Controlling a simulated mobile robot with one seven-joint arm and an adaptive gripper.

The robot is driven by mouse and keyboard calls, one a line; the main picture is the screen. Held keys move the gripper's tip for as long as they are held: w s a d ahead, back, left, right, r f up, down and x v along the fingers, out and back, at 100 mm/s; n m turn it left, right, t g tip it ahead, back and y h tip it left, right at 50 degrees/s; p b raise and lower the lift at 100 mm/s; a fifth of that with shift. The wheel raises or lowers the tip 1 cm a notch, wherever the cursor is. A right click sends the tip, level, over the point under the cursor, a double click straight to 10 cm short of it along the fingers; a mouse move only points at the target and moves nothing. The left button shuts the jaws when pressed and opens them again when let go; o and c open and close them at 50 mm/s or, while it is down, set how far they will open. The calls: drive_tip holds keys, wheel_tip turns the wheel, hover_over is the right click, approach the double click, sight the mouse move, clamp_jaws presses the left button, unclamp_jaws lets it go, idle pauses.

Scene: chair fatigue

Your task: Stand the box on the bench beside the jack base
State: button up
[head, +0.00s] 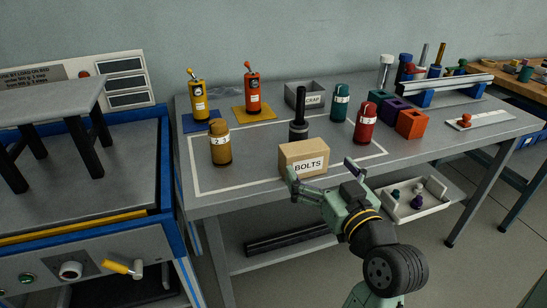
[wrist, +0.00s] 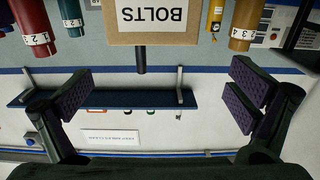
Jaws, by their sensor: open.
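The tan box labelled BOLTS (head: 303,160) appears to rest upright on the bench (head: 255,176), near its front edge. Directly behind it stands a black post on a wider round foot (head: 298,129), possibly the jack base; the box partly hides the foot. My gripper (head: 325,180) is open and empty in front of the box, at the bench's front edge. In the upside-down wrist view the box (wrist: 152,20) is at the top centre, beyond the spread fingers (wrist: 160,92) and not between them. The post (wrist: 141,58) also shows there.
A mustard cylinder (head: 220,145) stands left of the box. Red (head: 366,123) and teal (head: 340,102) cylinders stand to the right. Yellow (head: 197,99) and orange (head: 252,93) bottles and a grey bin (head: 303,94) are behind. Bare bench lies between mustard cylinder and box.

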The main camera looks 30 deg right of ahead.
sight(309, 154)
drive_tip(key=w, duration=0.1)
drive_tip(key=w+d, duration=0.1)
drive_tip(key=w+p, duration=0.1)
drive_tip(key=shift+w+d+f, duration=0.25)
drive_tip(key=shift+d+f, duration=0.05)
drive_tip(key=shift+f+p+x, duration=0.2)
drive_tip(key=shift+p+x, duration=0.3)
drive_tip(key=shift+x, duration=1)
drive_tip(key=shift+f+p+x, duration=0.2)
drive_tip(key=shift+p+x, duration=0.3)
drive_tip(key=shift+x, duration=1)
drive_tip(key=shift+c, duration=0.4)
drive_tip(key=c, duration=1.3)
drive_tip(key=shift+o, duration=0.2)
wheel_tip(309, 154, up, 10)
drive_tip(key=shift+r+b, duration=0.1)
drive_tip(key=shift+b, duration=0.2)
